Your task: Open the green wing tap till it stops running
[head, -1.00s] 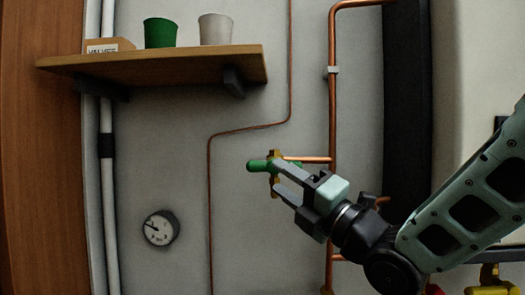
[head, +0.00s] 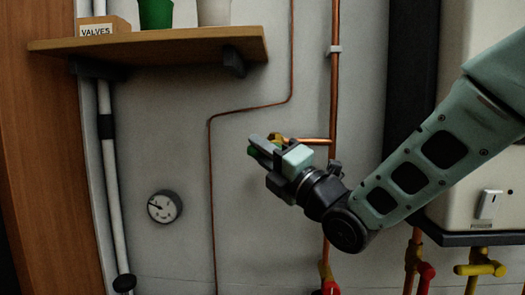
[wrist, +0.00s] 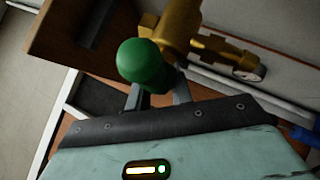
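The green wing tap has a brass body (head: 277,138) at the left end of a short copper branch pipe. In the head view only a little of its green handle (head: 251,150) shows past my fingers. In the wrist view the rounded green handle end (wrist: 144,62) is close to the camera, with the brass body (wrist: 182,25) behind it. My gripper (head: 262,147) is at the tap, its fingers close together on either side of the handle. In the wrist view the fingers (wrist: 158,93) are partly hidden by the green end, so the contact itself is covered.
A wooden shelf (head: 150,45) with a box marked VALVES (head: 103,26), a green cup (head: 156,13) and a pale cup (head: 213,11) is above left. A round gauge (head: 164,206) is on the wall below left. Copper pipes (head: 334,90) run behind my arm. Red and yellow valves (head: 480,268) are low on the right.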

